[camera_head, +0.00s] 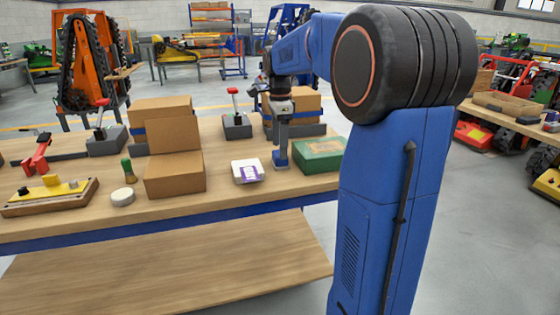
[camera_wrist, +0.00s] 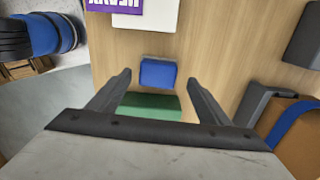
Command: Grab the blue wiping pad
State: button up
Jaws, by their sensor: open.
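The blue wiping pad (camera_wrist: 158,72) is a small blue block on the wooden table in the wrist view. It lies between the white box with the purple label and the green box. In the head view the pad (camera_head: 281,162) shows under my gripper (camera_head: 281,145). In the wrist view my gripper (camera_wrist: 159,78) is open, with one dark finger on each side of the pad and nothing held. The pad appears centred between the fingertips. I cannot tell how much height is left between fingertips and pad.
A green box (camera_head: 318,155) stands close on the right, and a white box with a purple label (camera_head: 247,171) on the left. Cardboard boxes (camera_head: 174,174) stand further left. Another cardboard box (camera_head: 300,107) and grey blocks stand behind my gripper.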

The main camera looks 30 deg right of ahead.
aim_at(278, 164)
jog(key=shift+s+f, duration=0.15)
jog(key=shift+f, duration=1.8)
jog(key=c, duration=1)
jog(key=shift+c, duration=0.2)
